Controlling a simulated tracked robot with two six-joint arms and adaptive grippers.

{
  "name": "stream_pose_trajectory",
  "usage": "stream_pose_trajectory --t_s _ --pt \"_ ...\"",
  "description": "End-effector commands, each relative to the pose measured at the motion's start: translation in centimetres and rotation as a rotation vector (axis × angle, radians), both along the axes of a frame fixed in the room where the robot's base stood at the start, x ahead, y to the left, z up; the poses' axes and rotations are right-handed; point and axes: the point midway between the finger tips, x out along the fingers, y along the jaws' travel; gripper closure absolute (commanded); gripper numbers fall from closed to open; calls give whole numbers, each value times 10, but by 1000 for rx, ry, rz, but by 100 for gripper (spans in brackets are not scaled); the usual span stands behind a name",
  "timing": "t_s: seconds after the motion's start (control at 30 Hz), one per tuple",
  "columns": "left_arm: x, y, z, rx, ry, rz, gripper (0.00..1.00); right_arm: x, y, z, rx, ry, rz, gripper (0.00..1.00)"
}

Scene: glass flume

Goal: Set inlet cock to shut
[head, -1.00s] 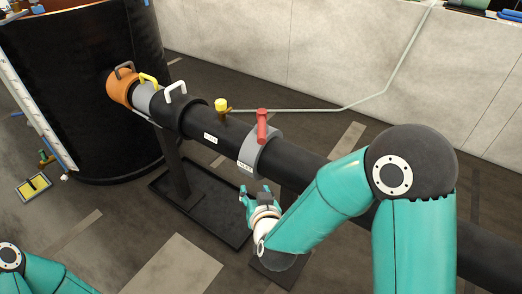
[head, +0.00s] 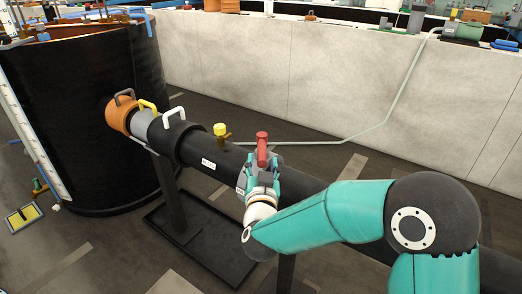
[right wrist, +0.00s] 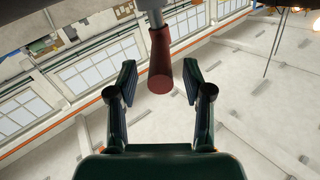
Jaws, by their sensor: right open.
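The inlet cock shows as a red lever handle (head: 262,148) standing up from a grey collar (head: 240,180) on the black pipe, with a white label on the collar, partly hidden. My right gripper (head: 263,165) is at the handle's lower part in the head view, its fingers pointing up. In the right wrist view the red handle (right wrist: 161,62) points down between the open fingers of my right gripper (right wrist: 160,78), with a gap on both sides. It does not appear to touch either finger. My left gripper is out of view.
The black pipe (head: 300,188) runs from a tall black tank (head: 85,110). A yellow-capped fitting (head: 220,130), a white handle (head: 174,113), a yellow handle (head: 148,104) and an orange coupling (head: 118,115) are along it. A pale wall (head: 290,75) stands behind.

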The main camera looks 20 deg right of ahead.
Motion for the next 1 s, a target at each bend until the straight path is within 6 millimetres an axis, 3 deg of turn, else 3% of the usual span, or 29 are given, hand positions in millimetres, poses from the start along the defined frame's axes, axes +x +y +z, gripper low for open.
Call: stream_pose_trajectory --t_s 0.1,0.3,0.73,0.77,1.0 --pt "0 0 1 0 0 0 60 23 -8 0 1 -1 -2 50" --pt "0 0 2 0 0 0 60 49 -16 -1 0 1 0 50" --pt "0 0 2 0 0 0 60 59 -18 0 0 1 1 50" --pt "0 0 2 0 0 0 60 59 -18 0 0 1 2 51" --pt "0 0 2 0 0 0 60 59 -18 0 0 1 2 91"
